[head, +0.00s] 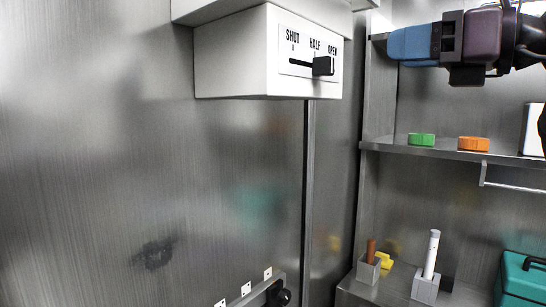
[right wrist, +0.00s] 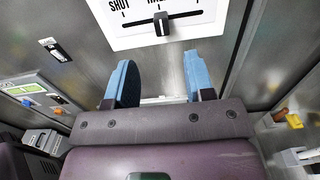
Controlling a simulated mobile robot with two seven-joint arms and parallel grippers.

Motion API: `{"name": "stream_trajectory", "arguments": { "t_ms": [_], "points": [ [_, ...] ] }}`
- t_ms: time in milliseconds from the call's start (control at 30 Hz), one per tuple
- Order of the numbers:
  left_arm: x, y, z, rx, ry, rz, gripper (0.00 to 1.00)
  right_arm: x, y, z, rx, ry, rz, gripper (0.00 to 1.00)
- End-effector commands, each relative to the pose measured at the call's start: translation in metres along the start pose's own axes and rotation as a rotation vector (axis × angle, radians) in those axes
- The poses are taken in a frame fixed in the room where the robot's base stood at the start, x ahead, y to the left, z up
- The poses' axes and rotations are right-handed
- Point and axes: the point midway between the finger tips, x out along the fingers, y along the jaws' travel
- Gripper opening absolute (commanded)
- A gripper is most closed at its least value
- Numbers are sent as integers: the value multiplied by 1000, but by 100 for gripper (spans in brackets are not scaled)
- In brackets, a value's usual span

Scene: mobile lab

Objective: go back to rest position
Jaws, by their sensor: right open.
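My right gripper (head: 392,43), with blue fingers, is at the top right of the head view, in front of the shelf wall and right of the white slider box (head: 232,62). In the right wrist view its two blue fingers (right wrist: 160,72) stand wide apart with nothing between them. The slider's black knob (head: 323,66) is clear of the fingers. In the right wrist view the knob (right wrist: 162,22) stands at the middle mark, beyond the fingertips. My left gripper is not in view.
A shelf (head: 440,150) at right holds a green block (head: 421,140) and an orange block (head: 473,144). Below stand grey holders, one with a white stick (head: 432,255), and a teal box (head: 522,278). A metal wall (head: 130,150) fills the left.

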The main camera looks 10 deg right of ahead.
Motion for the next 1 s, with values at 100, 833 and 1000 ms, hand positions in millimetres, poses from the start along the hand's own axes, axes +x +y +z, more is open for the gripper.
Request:
{"name": "stream_trajectory", "arguments": {
  "t_ms": [100,833,1000],
  "points": [
    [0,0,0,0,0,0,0,0,5,6,-34,-39,29,49],
    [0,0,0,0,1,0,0,52,-63,-76,1207,-602,657,49],
    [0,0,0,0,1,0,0,72,-108,-168,1579,-669,516,49]
  ]
}}
